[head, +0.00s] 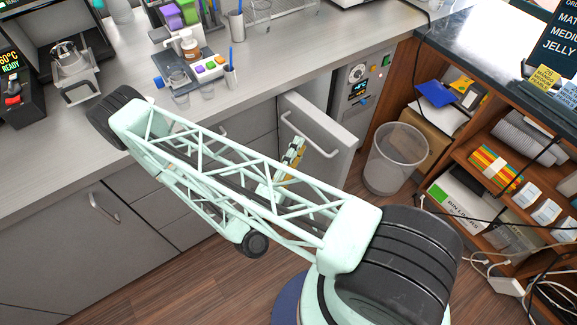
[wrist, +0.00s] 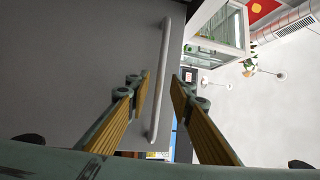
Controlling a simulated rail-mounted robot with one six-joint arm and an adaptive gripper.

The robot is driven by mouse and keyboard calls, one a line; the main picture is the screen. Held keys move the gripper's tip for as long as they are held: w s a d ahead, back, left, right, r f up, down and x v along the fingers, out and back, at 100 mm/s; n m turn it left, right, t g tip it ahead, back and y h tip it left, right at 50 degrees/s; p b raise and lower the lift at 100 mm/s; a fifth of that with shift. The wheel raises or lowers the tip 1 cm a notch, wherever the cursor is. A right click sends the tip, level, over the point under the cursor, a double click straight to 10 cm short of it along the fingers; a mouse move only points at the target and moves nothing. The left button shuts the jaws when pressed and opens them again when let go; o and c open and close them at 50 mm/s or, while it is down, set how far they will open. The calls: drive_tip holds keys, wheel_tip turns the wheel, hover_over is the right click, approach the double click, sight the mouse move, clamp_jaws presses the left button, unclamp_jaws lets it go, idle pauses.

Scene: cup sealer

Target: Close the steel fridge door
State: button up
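The steel fridge door (head: 322,118) stands swung out from under the counter in the head view, with a bar handle (head: 308,134) on its face. In the wrist view the grey door (wrist: 85,65) fills the left half, and its long handle (wrist: 160,80) runs upright near its edge. My gripper (head: 297,146) is in front of the door, close to the handle. In the wrist view my gripper (wrist: 162,92) is open, its two fingers spread with the handle showing between them. I cannot tell whether either finger touches the door. My arm hides part of the cabinet fronts.
A wire waste bin (head: 396,158) stands on the floor right of the door. The counter (head: 270,75) holds cups and a tray of bottles. Shelves (head: 500,165) stand at the right.

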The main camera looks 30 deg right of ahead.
drive_tip(key=v, duration=0.7)
idle(0.7)
drive_tip(key=shift+s+a, duration=0.1)
drive_tip(key=shift+c, duration=0.9)
